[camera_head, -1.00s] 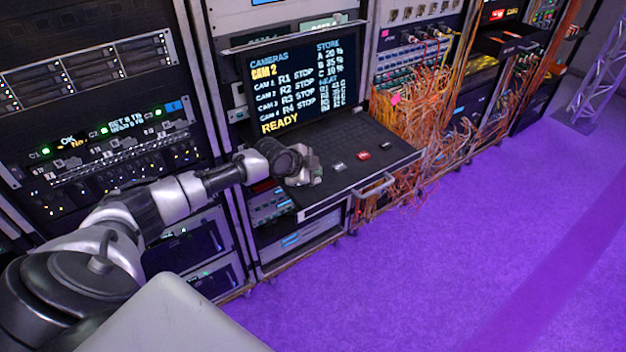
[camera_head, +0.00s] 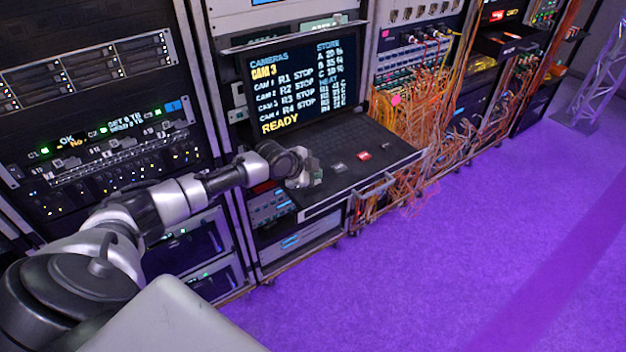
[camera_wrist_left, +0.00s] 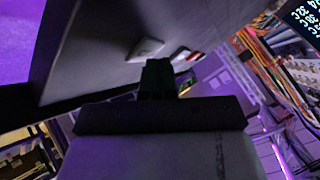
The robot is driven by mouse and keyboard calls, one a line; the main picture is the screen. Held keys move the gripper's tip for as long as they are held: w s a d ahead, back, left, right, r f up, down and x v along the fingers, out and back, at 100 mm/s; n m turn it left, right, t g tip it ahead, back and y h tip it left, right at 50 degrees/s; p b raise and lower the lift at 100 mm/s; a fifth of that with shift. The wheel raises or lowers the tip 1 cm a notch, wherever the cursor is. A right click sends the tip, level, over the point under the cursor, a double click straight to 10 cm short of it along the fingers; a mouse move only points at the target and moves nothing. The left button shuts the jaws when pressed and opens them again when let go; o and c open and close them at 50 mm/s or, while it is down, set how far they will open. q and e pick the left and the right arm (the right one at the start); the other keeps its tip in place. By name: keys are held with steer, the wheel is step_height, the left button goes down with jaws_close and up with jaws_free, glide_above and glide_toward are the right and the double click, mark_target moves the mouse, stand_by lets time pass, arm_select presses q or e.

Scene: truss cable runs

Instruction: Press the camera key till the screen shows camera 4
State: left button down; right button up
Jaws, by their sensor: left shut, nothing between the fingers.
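The screen (camera_head: 303,85) stands upright above the drawer and shows "CAM 3" in yellow under "CAMERAS", with "READY" at the bottom. My left gripper (camera_head: 308,178) is shut and empty over the left part of the black key panel (camera_head: 350,180). In the left wrist view its shut fingertips (camera_wrist_left: 157,72) point at the panel. A grey key (camera_head: 338,167) and a red key (camera_head: 363,156) lie to its right, uncovered. A pale key (camera_wrist_left: 146,49) shows beside the fingers in the wrist view. Any key under the gripper is hidden, and I cannot tell whether the fingertips touch one. My right gripper is out of view.
The panel is a pulled-out drawer with a metal handle (camera_head: 376,189) on its front. Orange cables (camera_head: 420,130) hang thickly just right of it. A rack with lit modules (camera_head: 105,130) stands left. The purple floor (camera_head: 460,260) in front is clear.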

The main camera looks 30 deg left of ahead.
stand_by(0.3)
arm_select(q)
steer(key=shift+r+p, duration=0.65)
steer(key=shift+r, duration=0.15)
step_height(320, 180, up, 5)
steer(key=p, duration=0.4)
stand_by(0.9)
stand_by(2.6)
